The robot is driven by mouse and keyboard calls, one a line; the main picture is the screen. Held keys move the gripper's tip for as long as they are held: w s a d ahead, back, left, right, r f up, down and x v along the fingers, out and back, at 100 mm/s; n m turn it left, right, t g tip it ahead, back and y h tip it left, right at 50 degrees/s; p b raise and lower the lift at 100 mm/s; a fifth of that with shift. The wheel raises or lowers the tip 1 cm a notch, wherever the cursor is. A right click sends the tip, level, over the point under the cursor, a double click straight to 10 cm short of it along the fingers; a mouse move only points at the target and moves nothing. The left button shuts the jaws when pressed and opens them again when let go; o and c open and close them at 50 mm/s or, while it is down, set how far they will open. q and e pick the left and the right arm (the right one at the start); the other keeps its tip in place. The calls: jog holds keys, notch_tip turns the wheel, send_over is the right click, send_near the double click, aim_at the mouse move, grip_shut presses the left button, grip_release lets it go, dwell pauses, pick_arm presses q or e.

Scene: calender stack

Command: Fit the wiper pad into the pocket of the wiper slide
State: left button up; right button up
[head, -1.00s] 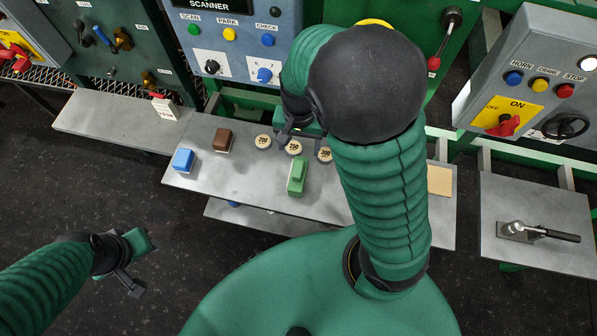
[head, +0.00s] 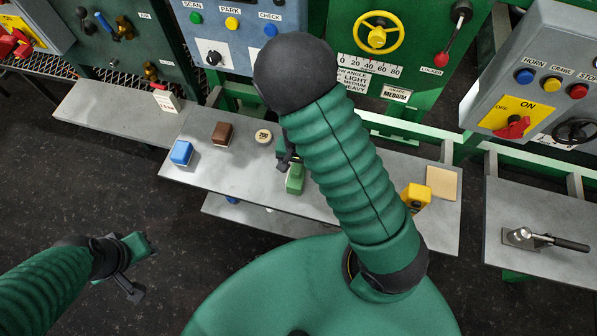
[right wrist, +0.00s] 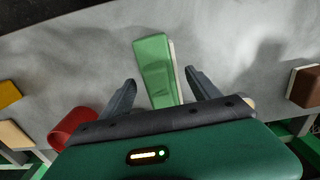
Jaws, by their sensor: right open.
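No part is marked as the wiper pad or the wiper slide, and I cannot tell which they are. A green block (head: 294,181) with a pale strip along one side lies on the grey shelf (head: 250,185). It also shows in the right wrist view (right wrist: 153,72). My right gripper (right wrist: 161,77) is open, its dark fingers on either side of the block's near end; I cannot tell whether they touch it. In the head view my right arm hides most of this gripper. My left gripper (head: 138,268) hangs over the floor at lower left, away from the shelf.
On the shelf are a blue block (head: 181,152), a brown block (head: 223,134), a round numbered disc (head: 263,136), a yellow block (head: 416,196) and a tan plate (head: 442,182). A toggle clamp (head: 540,239) sits on the right shelf. Control panels stand behind.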

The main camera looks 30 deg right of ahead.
jog(key=shift+w+f, duration=0.1)
jog(key=shift+f, duration=0.5)
pick_arm(q)
jog(key=shift+w+a+f, duration=0.2)
jog(key=shift+f, duration=0.05)
pick_arm(e)
jog(key=shift+a, duration=0.2)
jog(key=shift+a+r, duration=0.1)
jog(key=c, duration=0.4)
pick_arm(q)
jog(key=shift+s, duration=0.15)
pick_arm(e)
grip_shut()
pick_arm(q)
jog(key=shift+r, duration=0.2)
pick_arm(e)
jog(key=shift+r, duration=0.1)
